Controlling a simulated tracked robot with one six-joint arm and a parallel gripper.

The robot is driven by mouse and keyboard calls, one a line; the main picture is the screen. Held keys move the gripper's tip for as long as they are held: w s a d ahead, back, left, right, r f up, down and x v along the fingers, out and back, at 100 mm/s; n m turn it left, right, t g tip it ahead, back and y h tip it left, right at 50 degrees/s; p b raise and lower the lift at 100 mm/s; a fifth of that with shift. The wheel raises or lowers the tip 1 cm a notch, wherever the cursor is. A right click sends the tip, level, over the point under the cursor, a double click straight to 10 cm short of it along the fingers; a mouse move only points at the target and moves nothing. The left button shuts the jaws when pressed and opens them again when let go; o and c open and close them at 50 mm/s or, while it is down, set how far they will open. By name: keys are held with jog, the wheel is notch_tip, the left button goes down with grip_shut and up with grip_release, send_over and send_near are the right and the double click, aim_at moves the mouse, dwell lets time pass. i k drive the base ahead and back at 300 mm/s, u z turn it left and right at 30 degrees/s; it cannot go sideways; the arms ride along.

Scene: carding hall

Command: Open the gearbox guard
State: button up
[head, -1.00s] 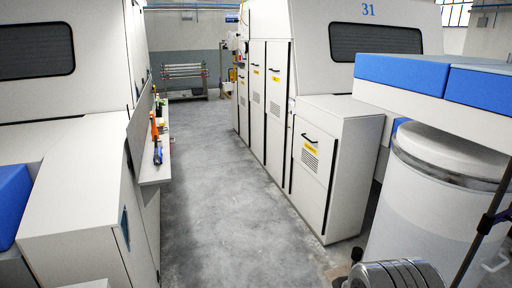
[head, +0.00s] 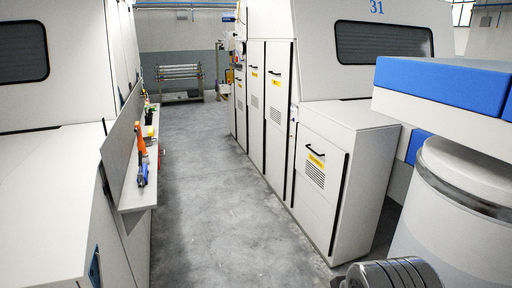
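Several pale guard doors with dark edge strips, black handles and yellow labels line the right-hand machine, marked 31. The nearest is a low door (head: 318,176) with louvres and a bar handle (head: 312,150) near its top. Behind it stand tall doors (head: 277,122) and (head: 255,105). All look shut. The labels are too small to read, so I cannot tell which is the gearbox guard. My gripper is not in view; only a ribbed metal part, seemingly of my own arm, shows at the bottom right.
A grey concrete aisle (head: 205,180) runs clear ahead. On the left, a narrow shelf (head: 138,198) juts out, holding an orange and blue tool (head: 142,160). A rack (head: 180,82) stands far back.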

aim_at(321, 162)
jog(key=i, duration=3.8)
jog(key=u, duration=1.25)
